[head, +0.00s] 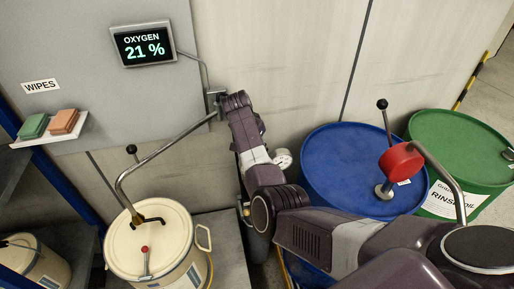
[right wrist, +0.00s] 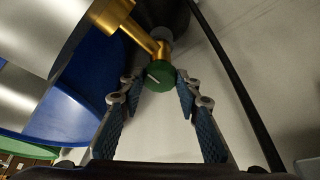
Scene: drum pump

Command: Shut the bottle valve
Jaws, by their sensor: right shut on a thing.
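The green round valve knob (right wrist: 158,77) shows in the right wrist view, at the end of a brass valve body (right wrist: 135,24). A pale line marks its face. My right gripper (right wrist: 158,88) has its two blue-padded fingers on either side of the knob, shut on its rim. In the head view my right arm comes in from the lower right and hides the knob and the gripper. A round pressure gauge (head: 282,159) shows just right of my arm. A grey cylinder, apparently the bottle (head: 259,247), shows partly below the arm. My left gripper is not in view.
A blue drum (head: 335,150) and a green drum (head: 455,140) stand right of my arm, with a red-headed pump (head: 400,162) on the blue one. A cream drum (head: 165,245) with a bent pipe stands left. An oxygen display (head: 143,45) reads 21 %.

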